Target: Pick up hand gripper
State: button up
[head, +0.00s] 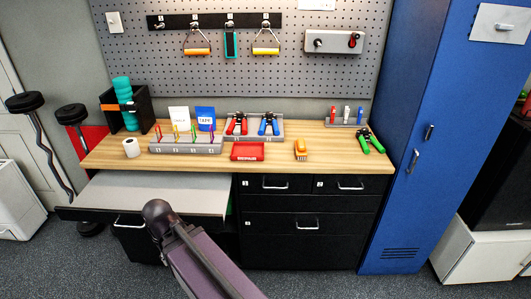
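Three hand grippers are on the wooden workbench (275,157). A green-handled hand gripper (370,141) lies at the right end of the bench, near the blue locker. A red-handled hand gripper (237,124) and a blue-handled hand gripper (268,124) stand side by side in a grey holder (252,139) at the back middle. A purple and black link of my arm rises from the bottom middle, in front of the bench. My gripper does not show, so its fingers and anything in them are hidden.
A grey rack (186,146) with coloured pegs, a red tray (247,151), an orange item (300,149) and a white roll (131,148) occupy the bench. A pulled-out shelf (150,194) juts forward at left. The blue locker (418,130) bounds the right. Bare wood surrounds the green hand gripper's left side.

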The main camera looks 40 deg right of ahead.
aim_at(363, 138)
jog(key=z, duration=4.9)
jog(key=i, duration=0.1)
jog(key=u, duration=2.75)
jog(key=i, duration=0.6)
jog(key=z, duration=0.15)
jog(key=k, duration=0.3)
jog(key=u, duration=0.05)
